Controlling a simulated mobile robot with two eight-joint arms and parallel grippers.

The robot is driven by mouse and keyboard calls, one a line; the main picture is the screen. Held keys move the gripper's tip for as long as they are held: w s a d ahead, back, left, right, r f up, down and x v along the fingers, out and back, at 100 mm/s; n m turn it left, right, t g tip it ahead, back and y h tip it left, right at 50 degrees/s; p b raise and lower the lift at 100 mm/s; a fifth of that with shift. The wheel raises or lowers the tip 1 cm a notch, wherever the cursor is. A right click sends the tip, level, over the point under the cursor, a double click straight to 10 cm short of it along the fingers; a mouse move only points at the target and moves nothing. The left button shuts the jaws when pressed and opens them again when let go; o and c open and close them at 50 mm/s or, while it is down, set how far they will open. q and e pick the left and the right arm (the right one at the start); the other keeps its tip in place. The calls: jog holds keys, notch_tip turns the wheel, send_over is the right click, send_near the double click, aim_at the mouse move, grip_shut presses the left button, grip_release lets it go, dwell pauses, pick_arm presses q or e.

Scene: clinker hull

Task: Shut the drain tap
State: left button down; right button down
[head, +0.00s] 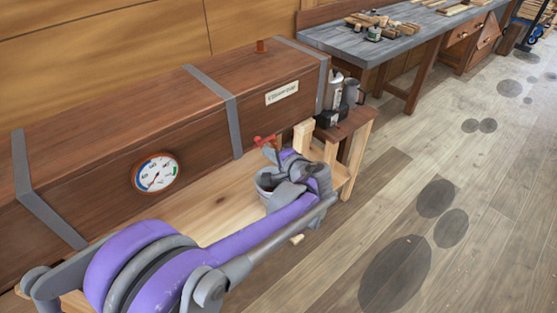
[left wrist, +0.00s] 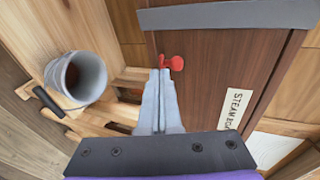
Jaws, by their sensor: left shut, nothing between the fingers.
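The red drain tap (head: 267,141) sticks out low on the front of the long brown wooden steam box (head: 150,118). In the left wrist view the tap (left wrist: 176,63) shows just past my fingertips, beside the box's dark wall (left wrist: 215,70). My left gripper (head: 281,155) is at the tap; its grey fingers (left wrist: 160,72) are shut together with nothing between them. The tips look very close to the red handle; I cannot tell whether they touch it. My right gripper is not in view.
A grey bucket (left wrist: 78,80) stands below and beside the tap on pale wooden staging, partly hidden by my arm in the head view. A round gauge (head: 156,173) sits on the box front. A small stand (head: 345,127) holds metal vessels. Open floor lies to the right.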

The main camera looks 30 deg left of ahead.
aim_at(258, 143)
pick_arm(q)
jog(key=shift+w+a+r, duration=0.25)
jog(key=shift+w+a, duration=0.3)
jog(key=shift+a, duration=0.35)
jog(key=shift+w+a+r, duration=0.1)
jog(key=shift+a, duration=0.55)
jog(key=shift+d, duration=0.1)
jog(key=shift+r, duration=0.1)
